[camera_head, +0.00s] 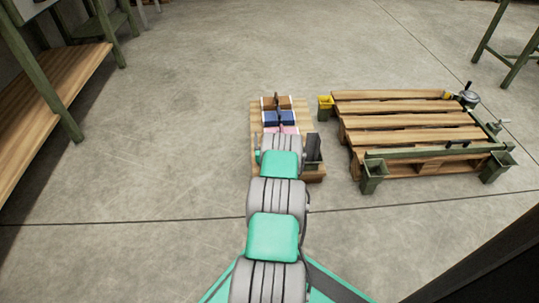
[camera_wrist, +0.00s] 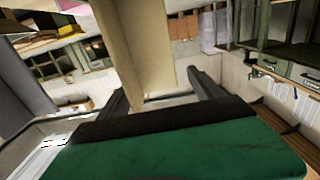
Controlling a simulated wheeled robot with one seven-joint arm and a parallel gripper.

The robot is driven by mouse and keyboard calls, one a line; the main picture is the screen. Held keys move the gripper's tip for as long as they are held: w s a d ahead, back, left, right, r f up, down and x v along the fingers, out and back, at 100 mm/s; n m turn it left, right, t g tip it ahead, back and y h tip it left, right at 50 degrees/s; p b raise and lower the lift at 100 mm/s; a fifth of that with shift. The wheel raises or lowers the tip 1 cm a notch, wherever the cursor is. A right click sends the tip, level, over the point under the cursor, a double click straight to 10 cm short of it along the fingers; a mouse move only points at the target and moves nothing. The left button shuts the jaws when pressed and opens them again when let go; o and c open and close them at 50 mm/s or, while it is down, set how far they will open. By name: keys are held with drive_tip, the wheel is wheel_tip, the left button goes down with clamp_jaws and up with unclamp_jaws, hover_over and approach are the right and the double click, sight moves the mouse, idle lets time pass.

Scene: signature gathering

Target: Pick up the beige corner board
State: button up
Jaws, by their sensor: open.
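The beige corner board (camera_wrist: 135,55) shows in the wrist view as a tall pale strip with a fold along its length. It comes down from the top edge, and its lower end lies in the gap of my gripper (camera_wrist: 162,95). My gripper is open, with a dark finger on each side of the board. The left finger looks nearer to it than the right one; I cannot tell whether either touches. In the head view my arm hides the gripper, and I cannot make out the board there.
A small wooden pallet (camera_head: 257,108) under my arm carries brown (camera_head: 286,101), blue (camera_head: 271,118) and pink items. A larger pallet (camera_head: 410,122) with green corner brackets lies to its right. A wooden-topped bench (camera_head: 50,110) stands at left. The floor between is clear.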

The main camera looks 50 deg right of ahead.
drive_tip(key=shift+x, duration=1.05)
drive_tip(key=shift+c, duration=0.4)
drive_tip(key=shift+f, duration=0.1)
clamp_jaws()
